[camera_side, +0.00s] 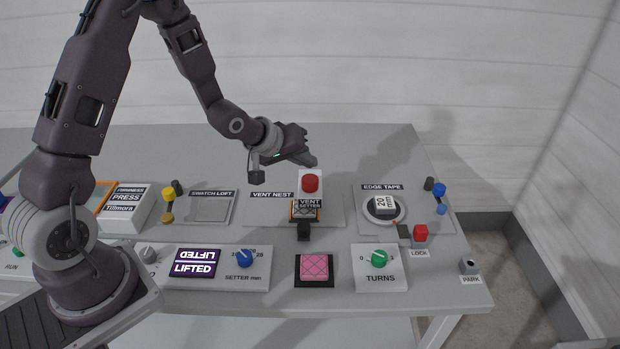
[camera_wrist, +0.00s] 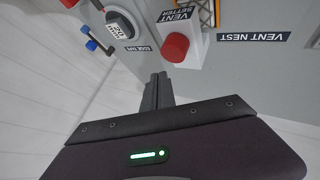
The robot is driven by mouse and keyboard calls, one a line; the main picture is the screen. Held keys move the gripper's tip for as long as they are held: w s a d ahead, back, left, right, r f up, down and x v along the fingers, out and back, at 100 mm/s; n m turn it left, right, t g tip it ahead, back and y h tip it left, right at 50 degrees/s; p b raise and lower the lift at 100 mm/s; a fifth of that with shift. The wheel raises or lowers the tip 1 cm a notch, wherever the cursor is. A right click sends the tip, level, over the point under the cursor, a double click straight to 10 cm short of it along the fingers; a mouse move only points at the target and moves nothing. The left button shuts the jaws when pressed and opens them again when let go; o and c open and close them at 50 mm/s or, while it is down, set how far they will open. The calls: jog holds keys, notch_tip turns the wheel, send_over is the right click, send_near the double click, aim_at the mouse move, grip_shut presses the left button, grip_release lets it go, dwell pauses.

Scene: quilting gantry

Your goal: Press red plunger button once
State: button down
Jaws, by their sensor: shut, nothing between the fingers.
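The red plunger button (camera_side: 310,182) tops the white and dark vent setter (camera_side: 306,207), which stands upright on the vent nest plate. In the wrist view the red button (camera_wrist: 175,47) is a round cap on a white body, just beyond my fingertips. My gripper (camera_side: 314,162) is shut and empty, tilted, just above and behind the button in the side view. In the wrist view my closed fingers (camera_wrist: 158,80) point toward the vent setter, with a gap to the button. I cannot tell the exact gap.
A pink quilted pad (camera_side: 314,267) lies in front, between the blue setter knob (camera_side: 244,258) and green turns knob (camera_side: 380,258). The table's back is clear.

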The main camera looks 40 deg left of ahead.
aim_at(312, 177)
jog(key=shift+f, duration=0.8)
dwell(1.4)
jog(key=shift+f, duration=0.4)
jog(key=shift+f, duration=1)
dwell(1.0)
jog(key=shift+r, duration=1.4)
jog(key=shift+r, duration=2.5)
